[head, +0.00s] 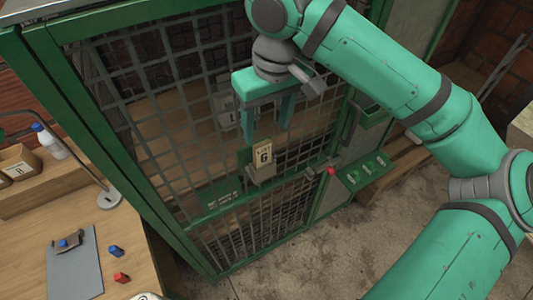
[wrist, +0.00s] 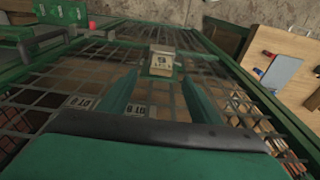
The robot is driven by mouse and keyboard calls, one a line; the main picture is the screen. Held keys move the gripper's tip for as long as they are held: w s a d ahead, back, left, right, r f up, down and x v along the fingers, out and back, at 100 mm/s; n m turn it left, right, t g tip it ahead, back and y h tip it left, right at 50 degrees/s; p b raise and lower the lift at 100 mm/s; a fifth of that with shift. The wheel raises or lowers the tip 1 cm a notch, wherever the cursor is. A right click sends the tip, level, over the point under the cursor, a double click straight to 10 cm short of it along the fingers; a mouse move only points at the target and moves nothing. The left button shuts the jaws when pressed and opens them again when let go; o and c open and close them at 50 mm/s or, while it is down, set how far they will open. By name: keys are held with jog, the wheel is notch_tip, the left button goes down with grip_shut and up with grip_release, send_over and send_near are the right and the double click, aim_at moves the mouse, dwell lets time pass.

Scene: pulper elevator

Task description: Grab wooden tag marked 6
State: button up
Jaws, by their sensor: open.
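The wooden tag marked 6 (head: 264,155) is a small pale upright block in front of the green mesh gate, in the middle of the head view. In the wrist view the tag (wrist: 162,61) sits ahead, its mark small and blurred, just beyond and between my fingertips. My gripper (head: 267,128) is open and empty, its two green fingers pointing down above the tag. In the wrist view the gripper (wrist: 150,88) shows its fingers spread, apart from the tag. How the tag is held at the gate cannot be told.
The green mesh gate (head: 170,110) stands close behind my gripper. A panel with a red knob (head: 331,171) is to the right. The floor at front right is clear.

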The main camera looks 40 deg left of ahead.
aim_at(262, 143)
jog(key=shift+w+a+f, duration=0.1)
jog(key=shift+a+f, duration=0.15)
jog(key=shift+f, duration=1.05)
jog(key=shift+a+f, duration=0.3)
jog(key=shift+f, duration=1.05)
jog(key=shift+w+a+f, duration=0.1)
jog(key=shift+a+f, duration=0.15)
jog(key=shift+f, duration=1.05)
jog(key=c, duration=1.4)
